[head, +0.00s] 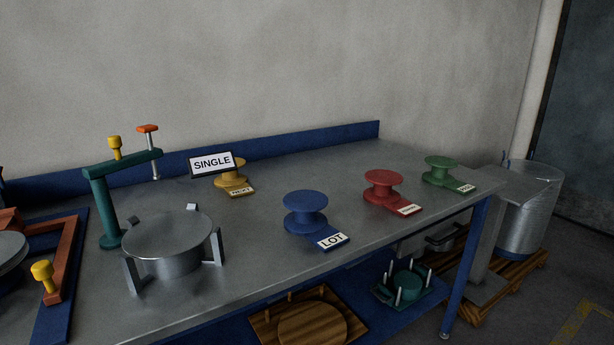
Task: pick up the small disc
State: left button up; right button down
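No loose piece stands out clearly as the small disc. A round grey metal plate (168,236) sits among upright metal jaws on the bench, at left of centre. On the lower shelf, a teal round piece (408,285) stands among several pale pins, and a flat wooden disc (312,324) lies on a wooden board. Part of another grey disc (10,248) shows at the left edge. Neither of my grippers is in view.
Blue (305,211), red (383,185), green (440,170) and yellow (231,176) spool-shaped stands with tags are on the metal bench. A teal post with an arm (108,205) rises at left. A metal drum (530,215) stands right.

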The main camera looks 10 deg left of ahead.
aim_at(171, 234)
jog(key=u, duration=1.4)
